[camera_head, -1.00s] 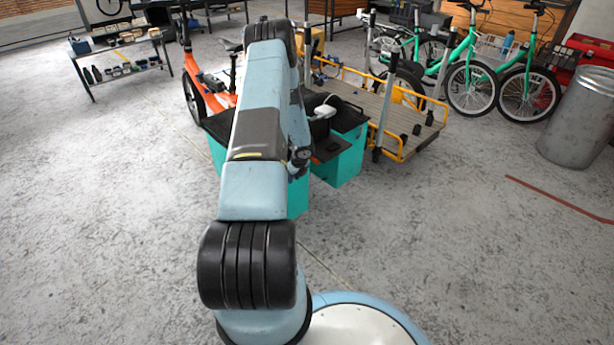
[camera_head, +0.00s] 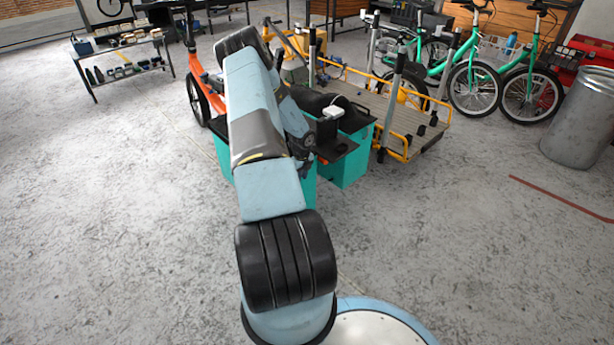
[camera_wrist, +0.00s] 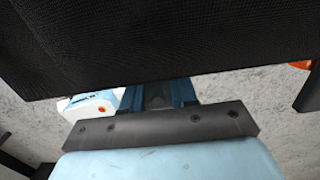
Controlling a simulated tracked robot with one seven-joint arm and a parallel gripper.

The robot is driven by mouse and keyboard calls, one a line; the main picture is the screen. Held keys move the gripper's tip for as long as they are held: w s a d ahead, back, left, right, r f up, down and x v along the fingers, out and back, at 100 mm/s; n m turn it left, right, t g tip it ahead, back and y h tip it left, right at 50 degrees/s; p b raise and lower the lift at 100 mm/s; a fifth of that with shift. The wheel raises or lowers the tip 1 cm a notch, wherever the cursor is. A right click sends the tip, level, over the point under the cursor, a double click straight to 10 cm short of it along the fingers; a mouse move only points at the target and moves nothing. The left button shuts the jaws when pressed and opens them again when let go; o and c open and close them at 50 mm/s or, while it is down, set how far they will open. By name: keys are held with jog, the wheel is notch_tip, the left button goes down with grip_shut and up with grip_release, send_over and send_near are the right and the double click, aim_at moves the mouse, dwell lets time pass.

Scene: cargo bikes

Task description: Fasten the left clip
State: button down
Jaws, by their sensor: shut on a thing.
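My gripper shows in the wrist view (camera_wrist: 157,96) as blue parts behind a dark mounting plate. Its fingertips are hidden by a large black mesh panel (camera_wrist: 150,40) that fills the top of that view. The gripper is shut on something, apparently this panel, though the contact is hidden. In the head view my arm hides most of the gripper. A teal cargo box (camera_head: 347,160) with black covers (camera_head: 318,102) stands beyond and beside my arm. A white item (camera_head: 333,112) sits at its top. I cannot make out the left clip in either view.
A wooden cargo deck with a yellow frame (camera_head: 398,118) stands right of the teal box. An orange bike (camera_head: 203,88) is at its left. Green bikes (camera_head: 475,85) and a metal bin (camera_head: 578,120) are farther right. The floor in front is clear.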

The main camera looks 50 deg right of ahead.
jog(key=shift+w, duration=0.2)
dwell(0.5)
jog(key=c, duration=0.9)
grip_release()
jog(key=shift+f, duration=0.1)
notch_tip(320, 180, up, 14)
jog(key=shift+s+f, duration=0.15)
